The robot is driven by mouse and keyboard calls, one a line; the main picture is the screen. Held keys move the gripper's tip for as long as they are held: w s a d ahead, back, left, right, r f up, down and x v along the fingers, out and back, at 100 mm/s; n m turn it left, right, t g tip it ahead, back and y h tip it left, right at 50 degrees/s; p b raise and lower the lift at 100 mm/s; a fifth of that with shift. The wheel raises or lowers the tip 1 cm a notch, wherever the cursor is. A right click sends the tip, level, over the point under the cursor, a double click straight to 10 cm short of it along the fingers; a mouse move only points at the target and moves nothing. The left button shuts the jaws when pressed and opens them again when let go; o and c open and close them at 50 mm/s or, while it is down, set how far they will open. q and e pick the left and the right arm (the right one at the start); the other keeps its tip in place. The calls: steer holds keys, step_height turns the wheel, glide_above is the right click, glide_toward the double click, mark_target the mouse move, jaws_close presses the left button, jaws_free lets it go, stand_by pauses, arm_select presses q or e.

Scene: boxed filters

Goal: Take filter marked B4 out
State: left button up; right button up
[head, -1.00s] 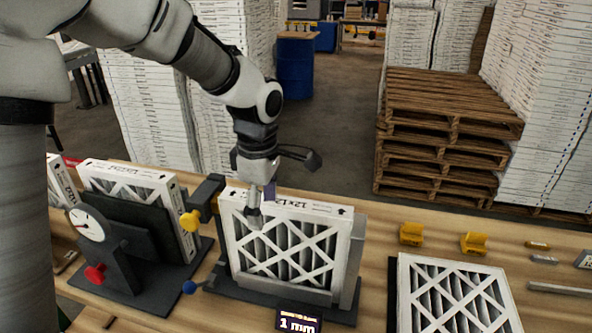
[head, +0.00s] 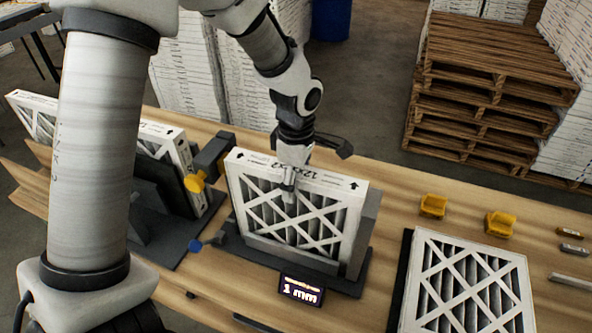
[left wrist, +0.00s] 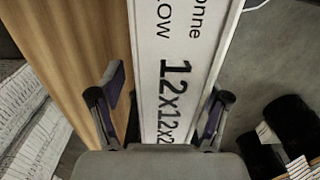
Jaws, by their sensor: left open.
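A white-framed pleated filter (head: 266,212) stands upright in a dark grey holder (head: 360,232) in the middle of the head view. Its top edge reads 12x12 in the left wrist view (left wrist: 172,60). I cannot read a B4 mark on any filter. My left gripper (head: 292,180) is open at the top edge of this filter, near its middle. In the left wrist view the two fingers (left wrist: 162,108) are on either side of the filter's edge, with gaps visible. Part of the front face is hidden by the near finger. My right gripper is not in view.
Another filter (head: 165,142) leans in a dark stand at left. A filter lies flat (head: 470,290) at right.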

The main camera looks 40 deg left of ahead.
arm_select(q)
steer(key=shift+s+r, duration=0.1)
steer(key=shift+s, duration=0.15)
steer(key=shift+c, duration=0.4)
steer(key=shift+s+r, duration=0.1)
steer(key=shift+s, duration=0.15)
steer(key=c, duration=1.1)
steer(key=shift+w, duration=0.1)
steer(key=shift+c, duration=0.7)
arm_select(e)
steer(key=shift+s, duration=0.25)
arm_select(q)
steer(key=shift+a, duration=0.25)
steer(key=o, duration=0.9)
